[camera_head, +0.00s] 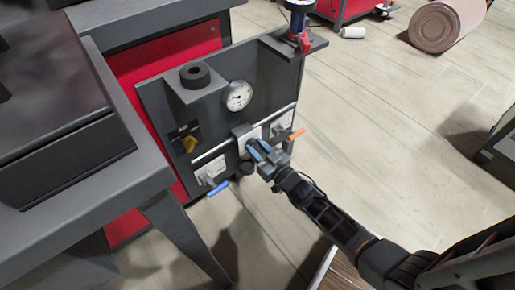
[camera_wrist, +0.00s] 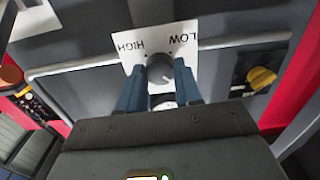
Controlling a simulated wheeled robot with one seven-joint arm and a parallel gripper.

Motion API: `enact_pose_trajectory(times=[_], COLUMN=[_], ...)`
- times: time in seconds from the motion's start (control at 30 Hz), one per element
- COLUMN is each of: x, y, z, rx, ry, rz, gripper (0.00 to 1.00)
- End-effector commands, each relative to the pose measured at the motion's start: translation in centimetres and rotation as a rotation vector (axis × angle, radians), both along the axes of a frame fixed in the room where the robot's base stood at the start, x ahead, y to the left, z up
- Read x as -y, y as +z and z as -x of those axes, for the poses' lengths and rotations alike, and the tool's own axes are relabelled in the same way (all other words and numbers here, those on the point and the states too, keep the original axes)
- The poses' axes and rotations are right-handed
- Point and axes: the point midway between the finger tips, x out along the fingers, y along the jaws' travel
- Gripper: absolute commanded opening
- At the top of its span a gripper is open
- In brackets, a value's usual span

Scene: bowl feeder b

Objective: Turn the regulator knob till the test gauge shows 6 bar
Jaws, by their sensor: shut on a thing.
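The test gauge (camera_head: 238,95) is a round white dial on the dark upright panel in the head view. Its needle is too small to read surely. The regulator knob (camera_wrist: 160,68) is dark and round, in front of a white plate (camera_wrist: 128,52) marked HIGH and LOW, which appears upside down in the wrist view. My gripper (camera_wrist: 158,72) has its blue fingers on both sides of the knob and is shut on it. In the head view my gripper (camera_head: 257,150) is at the panel below the gauge and hides the knob.
A light pipe (camera_wrist: 80,66) runs across the panel. An orange handle (camera_head: 296,134) is right of my gripper, a blue handle (camera_head: 218,188) lower left, and a yellow knob (camera_head: 190,144) left. A dark block with a ring (camera_head: 195,75) juts out above. Open floor (camera_head: 400,150) lies right.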

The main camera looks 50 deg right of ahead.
Motion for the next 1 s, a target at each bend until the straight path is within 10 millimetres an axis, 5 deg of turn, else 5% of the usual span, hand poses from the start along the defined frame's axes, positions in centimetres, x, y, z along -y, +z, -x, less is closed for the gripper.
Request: enact_pose_trajectory(times=[0.6, 1.0], x=[-0.06, -0.06], y=[-0.18, -0.13], z=[0.05, 0.04], rx=[0.146, 0.192], ry=[0.001, 0.001], rz=[-0.518, -0.677], gripper=[0.04, 0.04])
